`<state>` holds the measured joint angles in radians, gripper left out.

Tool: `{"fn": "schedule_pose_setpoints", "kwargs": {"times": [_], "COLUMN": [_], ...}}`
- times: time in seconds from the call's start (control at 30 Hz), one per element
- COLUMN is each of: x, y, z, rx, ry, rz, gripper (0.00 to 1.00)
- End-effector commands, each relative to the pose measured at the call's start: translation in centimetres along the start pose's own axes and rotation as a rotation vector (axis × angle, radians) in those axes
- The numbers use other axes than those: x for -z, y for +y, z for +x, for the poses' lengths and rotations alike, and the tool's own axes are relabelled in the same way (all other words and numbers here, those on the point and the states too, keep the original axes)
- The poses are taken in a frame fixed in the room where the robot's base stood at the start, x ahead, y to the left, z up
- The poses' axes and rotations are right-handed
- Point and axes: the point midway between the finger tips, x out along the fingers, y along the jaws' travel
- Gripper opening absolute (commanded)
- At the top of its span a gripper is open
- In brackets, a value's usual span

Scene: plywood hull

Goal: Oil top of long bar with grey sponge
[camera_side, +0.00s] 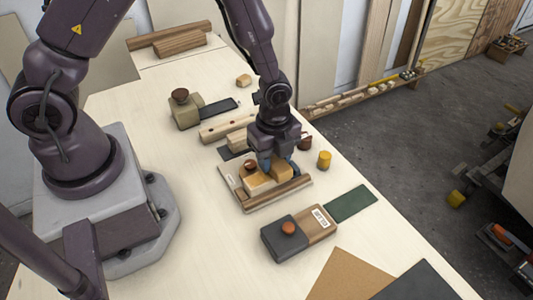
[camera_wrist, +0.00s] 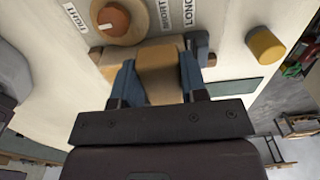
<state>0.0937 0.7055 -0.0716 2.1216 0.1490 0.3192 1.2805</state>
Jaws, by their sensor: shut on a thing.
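My gripper (camera_side: 276,168) points down over a shallow wooden tray (camera_side: 247,209). Its blue fingers are shut on a tan block (camera_side: 283,170), which also shows between the fingers in the wrist view (camera_wrist: 160,76). A long brown bar (camera_side: 287,191) lies along the tray's near side, just below the held block in the side view. A lighter block (camera_side: 258,184) sits beside it in the tray. I cannot tell whether the held block touches anything beneath it. A dark grey block with an orange knob (camera_side: 285,238) stands in front of the tray; no plain grey sponge is clearly seen.
A yellow cylinder (camera_side: 324,160) stands right of the tray. A green pad (camera_side: 351,203) lies near the table's right edge. The left front of the table is clear.

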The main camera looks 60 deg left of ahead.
Motion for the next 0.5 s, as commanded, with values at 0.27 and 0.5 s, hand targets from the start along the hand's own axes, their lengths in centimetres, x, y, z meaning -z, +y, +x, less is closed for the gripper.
{"fn": "schedule_pose_setpoints", "kwargs": {"times": [0.27, 0.5], "x": [0.0, 0.0], "y": [-1.9, 0.4], "z": [0.0, 0.0], "rx": [-0.001, -0.002], "ry": [-0.001, 0.000], "rz": [0.002, 0.002], "gripper": [0.17, 0.17]}}
